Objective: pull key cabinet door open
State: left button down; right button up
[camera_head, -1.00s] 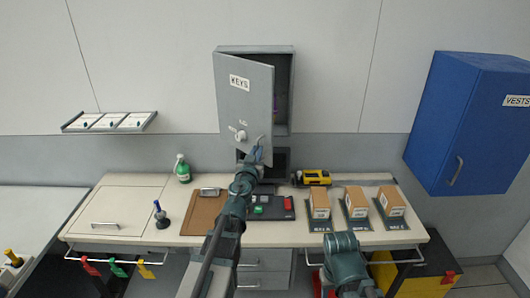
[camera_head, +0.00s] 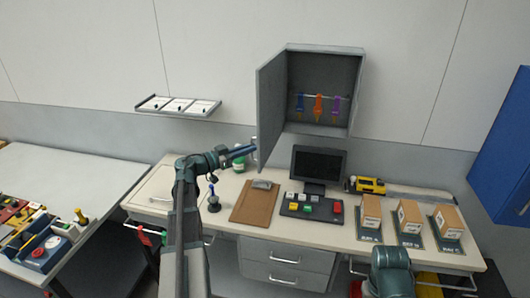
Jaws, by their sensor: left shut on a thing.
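The grey key cabinet (camera_head: 353,70) hangs on the wall. Its door (camera_head: 271,108) is swung wide open to the left, seen nearly edge-on.
The desk below holds a monitor (camera_head: 319,164), a clipboard (camera_head: 255,203), a button panel (camera_head: 310,206), a yellow tool (camera_head: 367,185) and cartons (camera_head: 409,217) on stands. A green bottle (camera_head: 239,161) stands behind my left arm. A blue cabinet (camera_head: 504,150) hangs at right.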

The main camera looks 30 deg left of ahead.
pick_arm(q)
jog(key=shift+w+a, duration=0.15)
jog(key=shift+a, duration=1)
jog(key=shift+w+a, duration=0.15)
jog(key=shift+a, duration=0.95)
jog(key=c, duration=1.2)
grip_release()
jog(key=shift+w+d+f, duration=0.1)
jog(key=shift+o, duration=1.4)
jog(key=shift+w+f, duration=0.15)
jog(key=shift+w, duration=0.15)
jog(key=v, duration=1.4)
jog(key=shift+s, duration=0.2)
pick_arm(e)
jog(key=shift+w+f, duration=0.1)
jog(key=shift+w, duration=0.05)
pick_arm(q)
jog(key=shift+d, duration=0.1)
